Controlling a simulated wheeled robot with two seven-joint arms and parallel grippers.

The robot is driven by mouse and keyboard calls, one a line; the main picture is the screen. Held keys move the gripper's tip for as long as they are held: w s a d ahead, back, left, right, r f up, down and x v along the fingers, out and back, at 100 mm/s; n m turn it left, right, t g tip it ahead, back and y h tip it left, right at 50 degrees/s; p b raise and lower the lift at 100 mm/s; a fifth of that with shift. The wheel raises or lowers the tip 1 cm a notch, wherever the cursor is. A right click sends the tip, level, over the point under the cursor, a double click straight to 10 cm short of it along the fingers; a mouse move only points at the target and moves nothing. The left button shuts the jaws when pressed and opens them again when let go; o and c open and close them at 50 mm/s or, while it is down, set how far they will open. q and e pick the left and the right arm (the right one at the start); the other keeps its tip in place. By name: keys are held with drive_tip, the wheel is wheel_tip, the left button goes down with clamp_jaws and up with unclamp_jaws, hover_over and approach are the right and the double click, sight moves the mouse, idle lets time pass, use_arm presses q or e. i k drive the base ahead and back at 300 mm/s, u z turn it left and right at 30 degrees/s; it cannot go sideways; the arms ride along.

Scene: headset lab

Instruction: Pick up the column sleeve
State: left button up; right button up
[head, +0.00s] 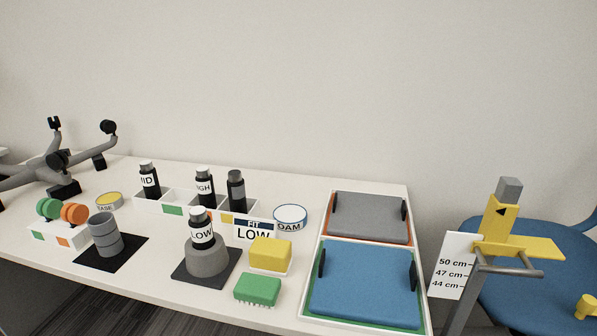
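The likely column sleeve is a grey stepped cylinder (103,236). It stands upright on a black square mat (126,247) at the left front of the white table. No gripper touches it, and its full side towards me is visible. Neither of my grippers shows in the head view.
Orange and green rollers in a white holder (79,235) stand close left of the sleeve. Right of it, a black LOW cylinder (201,230) stands in a grey cone. Labelled cylinders stand in a rack behind. A grey star-shaped base with casters (60,160) is at the back left.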

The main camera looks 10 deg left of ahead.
sight(103, 226)
drive_tip(key=u, duration=1.4)
